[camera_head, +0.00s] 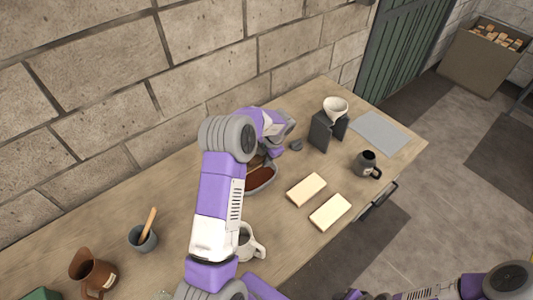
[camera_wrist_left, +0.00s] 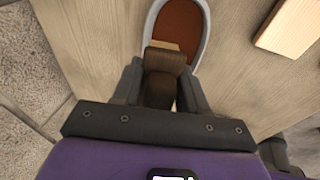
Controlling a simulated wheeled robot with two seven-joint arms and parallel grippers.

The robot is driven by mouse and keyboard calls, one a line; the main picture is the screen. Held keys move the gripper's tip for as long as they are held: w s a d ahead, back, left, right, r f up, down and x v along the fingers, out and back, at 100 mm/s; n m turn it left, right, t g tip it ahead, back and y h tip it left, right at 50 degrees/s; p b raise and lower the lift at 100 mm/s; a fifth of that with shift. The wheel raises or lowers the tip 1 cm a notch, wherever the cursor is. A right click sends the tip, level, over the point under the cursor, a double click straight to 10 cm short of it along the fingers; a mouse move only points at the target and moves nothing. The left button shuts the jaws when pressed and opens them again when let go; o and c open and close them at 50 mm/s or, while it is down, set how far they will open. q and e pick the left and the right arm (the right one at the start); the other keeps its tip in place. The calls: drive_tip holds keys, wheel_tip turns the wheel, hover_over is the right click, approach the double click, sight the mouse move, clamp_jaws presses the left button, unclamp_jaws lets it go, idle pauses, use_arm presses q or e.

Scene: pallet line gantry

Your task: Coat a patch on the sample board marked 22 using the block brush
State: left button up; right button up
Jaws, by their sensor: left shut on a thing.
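My left gripper (camera_wrist_left: 160,88) is shut on the block brush (camera_wrist_left: 163,90), a dark brown piece with a lighter wooden edge. The brush is over the near end of an oval, pale-rimmed tray (camera_wrist_left: 203,45) holding red-brown coating; I cannot tell whether it touches the coating. In the head view my left arm hides the brush and part of the tray (camera_head: 273,182). Two cream sample boards lie to the right of the tray, a farther one (camera_head: 306,190) and a nearer one (camera_head: 330,211). No number is readable on either. My right gripper (camera_head: 355,295) is barely visible at the bottom edge.
A dark mug (camera_head: 366,163), a white funnel (camera_head: 335,107) on a dark stand (camera_head: 323,131) and a grey mat (camera_head: 380,132) stand right. A white mug (camera_head: 257,251), a grey cup (camera_head: 143,240) with a wooden stick and a brown jug (camera_head: 90,273) are nearer. The stone wall borders the table.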

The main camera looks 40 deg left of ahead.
use_arm(q)
drive_tip(key=shift+s+f+b, duration=0.2)
drive_tip(key=shift+f+b, duration=0.35)
wheel_tip(320, 180, down, 4)
drive_tip(key=b, duration=0.4)
drive_tip(key=shift+w+r, duration=0.1)
drive_tip(key=shift+r, duration=0.05)
drive_tip(key=shift+f, duration=0.3)
drive_tip(key=shift+f+b, duration=0.45)
drive_tip(key=shift+f, duration=1.45)
drive_tip(key=shift+r, duration=0.1)
wheel_tip(320, 180, up, 7)
drive_tip(key=p, duration=0.8)
drive_tip(key=shift+r, duration=0.2)
